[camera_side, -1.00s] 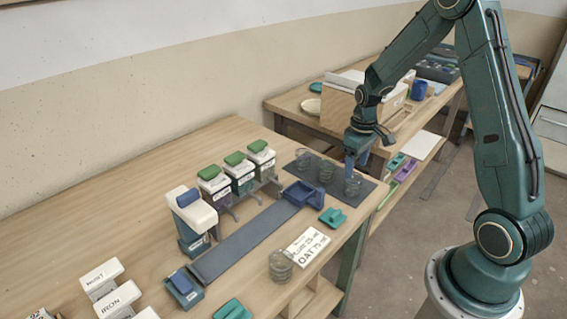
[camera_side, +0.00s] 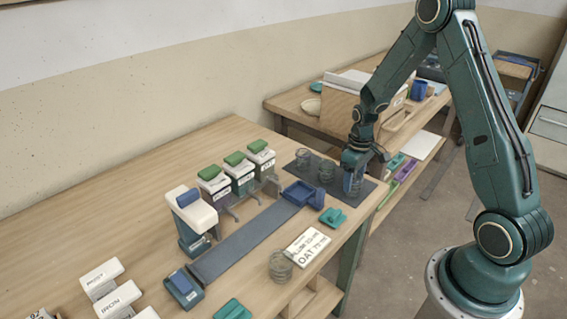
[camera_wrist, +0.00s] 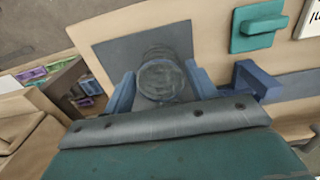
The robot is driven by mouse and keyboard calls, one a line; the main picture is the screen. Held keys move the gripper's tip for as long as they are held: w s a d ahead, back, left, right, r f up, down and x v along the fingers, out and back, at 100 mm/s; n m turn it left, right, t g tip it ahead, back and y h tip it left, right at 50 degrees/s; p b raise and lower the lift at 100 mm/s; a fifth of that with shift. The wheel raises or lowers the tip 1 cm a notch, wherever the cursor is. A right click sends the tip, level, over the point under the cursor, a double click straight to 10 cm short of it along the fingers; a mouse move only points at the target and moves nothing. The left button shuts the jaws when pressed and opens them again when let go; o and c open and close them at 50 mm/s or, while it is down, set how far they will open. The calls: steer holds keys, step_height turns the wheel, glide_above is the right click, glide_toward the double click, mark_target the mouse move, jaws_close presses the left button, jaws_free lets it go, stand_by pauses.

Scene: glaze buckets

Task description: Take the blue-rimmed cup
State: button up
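Three clear cups stand on a dark mat (camera_side: 288,170) at the table's far right corner. They are a back left cup (camera_side: 303,158), a middle cup (camera_side: 326,171) and a front right cup (camera_side: 356,189). My gripper (camera_side: 352,188) is down at the front right cup. In the wrist view this cup (camera_wrist: 160,78) lies between my two blue fingers, which stand apart with a narrow gap on each side.
Another clear cup (camera_side: 281,266) stands near the front edge by a white label card (camera_side: 307,246). Green-topped dispensers (camera_side: 236,172) line the back.

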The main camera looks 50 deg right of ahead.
steer(key=c, duration=0.4)
step_height(320, 180, up, 8)
steer(key=shift+f, duration=0.25)
stand_by(0.7)
